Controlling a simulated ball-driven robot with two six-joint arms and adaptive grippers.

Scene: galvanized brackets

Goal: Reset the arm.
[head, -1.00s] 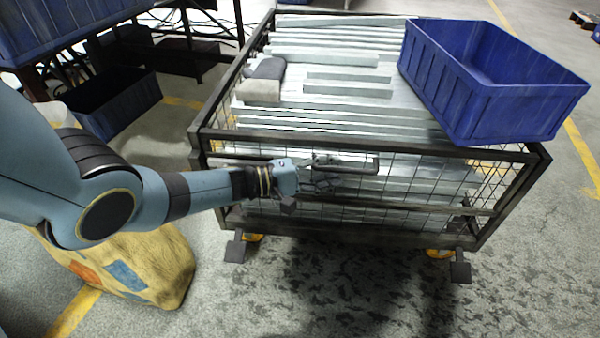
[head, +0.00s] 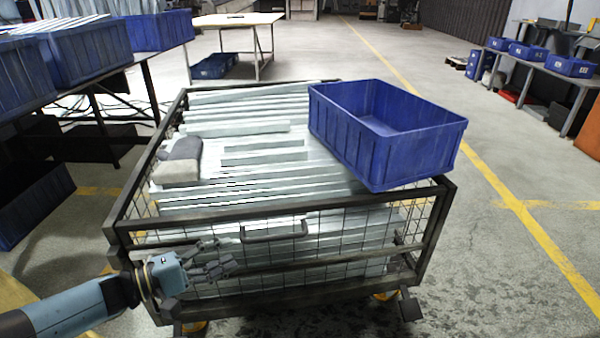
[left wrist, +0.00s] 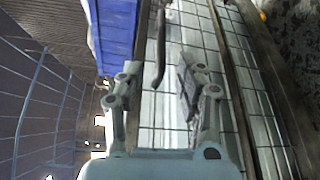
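My left gripper (head: 222,262) is in front of the near mesh side of a wheeled cart (head: 330,208), left of and below the cart's grey handle (head: 273,236). In the left wrist view my left gripper (left wrist: 160,88) has its two fingers spread apart, with nothing between them. The handle also shows there, beyond the fingers (left wrist: 160,50), apart from them. My right gripper is in neither view.
The cart holds galvanized bars (head: 250,128), a grey and beige block (head: 180,162) and an empty blue bin (head: 385,135) at the right. Bins on a rack (head: 85,50) stand at the left. A table (head: 238,20) stands behind.

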